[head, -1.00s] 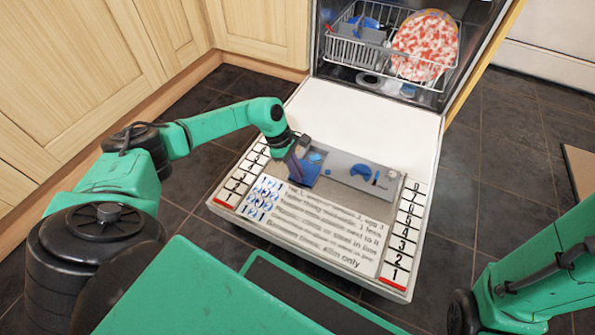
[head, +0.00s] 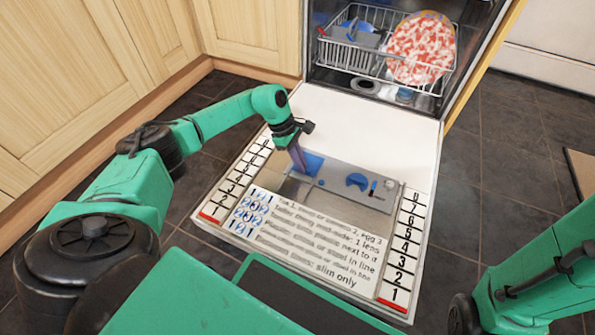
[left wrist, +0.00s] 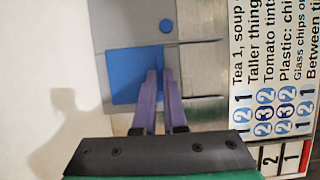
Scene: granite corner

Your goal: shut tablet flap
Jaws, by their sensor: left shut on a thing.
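The tablet dispenser (head: 335,178) is a grey panel set in the inner face of the lowered dishwasher door. At its left end is the blue square of the tablet flap area (head: 313,160), also seen in the left wrist view (left wrist: 122,76). My left gripper (head: 301,168) points down at this blue square. In the left wrist view its purple fingers (left wrist: 158,76) are close together and overlap the square's edge. They cover part of it, so the exact grip and the flap's angle are unclear. My right arm shows at the right edge, its gripper out of frame.
The dishwasher door (head: 375,130) lies open, with numbered strips along both sides and a printed text panel at the front. A white rack (head: 350,50) holds a red-and-white plate (head: 422,48). Wooden cupboards (head: 70,80) stand at left.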

